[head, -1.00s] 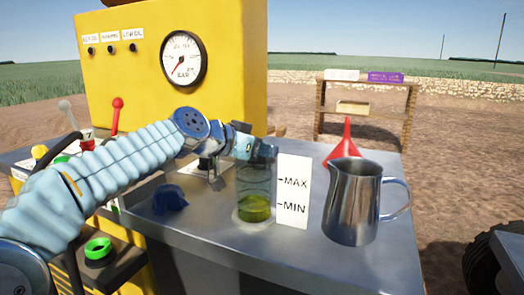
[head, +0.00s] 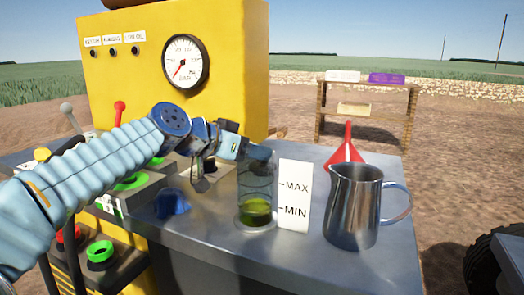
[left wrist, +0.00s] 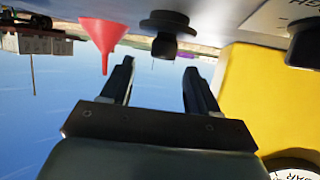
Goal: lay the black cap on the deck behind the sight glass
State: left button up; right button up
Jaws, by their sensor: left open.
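The sight glass (head: 255,190) is a clear cylinder with green-yellow liquid low in it, beside a white MAX/MIN plate (head: 295,195).
A metal jug (head: 352,208) and a red funnel (head: 346,145) stand right of the plate. A blue rag (head: 171,204) lies left of the glass. The yellow housing (head: 225,70) with a gauge rises behind. Levers and green buttons are at left.

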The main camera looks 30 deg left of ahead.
pick_arm(q)
jog(key=v, duration=0.8)
